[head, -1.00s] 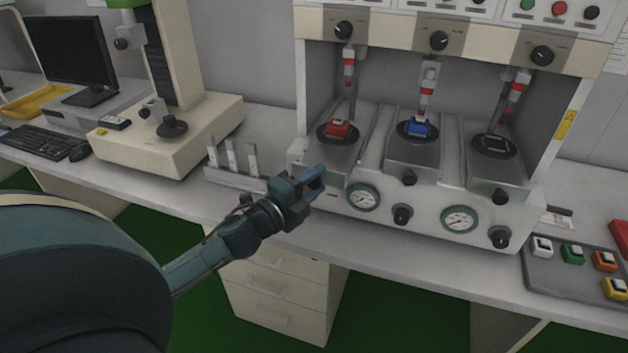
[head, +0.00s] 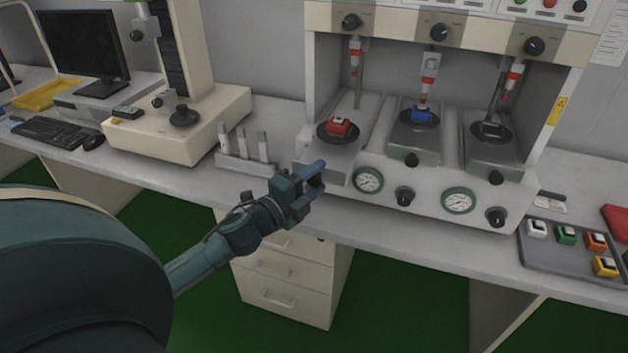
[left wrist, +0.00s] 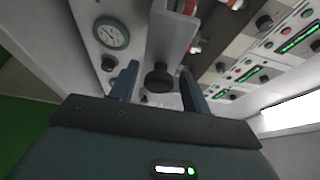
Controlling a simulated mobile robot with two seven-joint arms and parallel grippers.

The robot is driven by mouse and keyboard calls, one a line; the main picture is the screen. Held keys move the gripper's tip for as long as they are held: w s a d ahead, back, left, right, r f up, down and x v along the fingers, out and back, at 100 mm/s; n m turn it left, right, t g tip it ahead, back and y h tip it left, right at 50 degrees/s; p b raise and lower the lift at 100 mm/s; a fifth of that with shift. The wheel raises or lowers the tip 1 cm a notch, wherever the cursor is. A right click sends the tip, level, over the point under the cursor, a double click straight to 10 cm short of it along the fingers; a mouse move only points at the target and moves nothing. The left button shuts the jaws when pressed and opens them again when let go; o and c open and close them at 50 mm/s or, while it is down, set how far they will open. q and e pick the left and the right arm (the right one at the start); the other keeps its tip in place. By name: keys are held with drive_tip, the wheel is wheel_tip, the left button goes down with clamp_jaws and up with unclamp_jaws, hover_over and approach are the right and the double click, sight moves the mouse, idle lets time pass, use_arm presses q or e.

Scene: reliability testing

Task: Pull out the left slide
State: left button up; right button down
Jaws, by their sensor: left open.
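The left slide (head: 322,160) is a metal plate on the test machine, carrying a round dark pad with a red switch block (head: 339,127). My left gripper (head: 317,178) is at its front end, and hides the slide's front knob in the head view. In the left wrist view the dark round knob (left wrist: 158,78) of the slide (left wrist: 170,35) shows between the two open blue fingers of my left gripper (left wrist: 158,85). I cannot tell whether the fingers touch the knob. My right gripper is not in view.
The middle slide (head: 412,147) holds a blue block, and the right slide (head: 492,158) a dark one. Two gauges (head: 368,180) and black knobs line the machine's front. A rack of upright pieces (head: 246,162) stands left of the machine. A tray (head: 528,251) of switches lies right.

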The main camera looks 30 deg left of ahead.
use_arm(q)
drive_tip(key=shift+s+f, duration=0.1)
drive_tip(key=shift+s, duration=0.15)
drive_tip(key=s+a+b, duration=0.2)
drive_tip(key=s, duration=1)
drive_tip(key=shift+s, duration=0.25)
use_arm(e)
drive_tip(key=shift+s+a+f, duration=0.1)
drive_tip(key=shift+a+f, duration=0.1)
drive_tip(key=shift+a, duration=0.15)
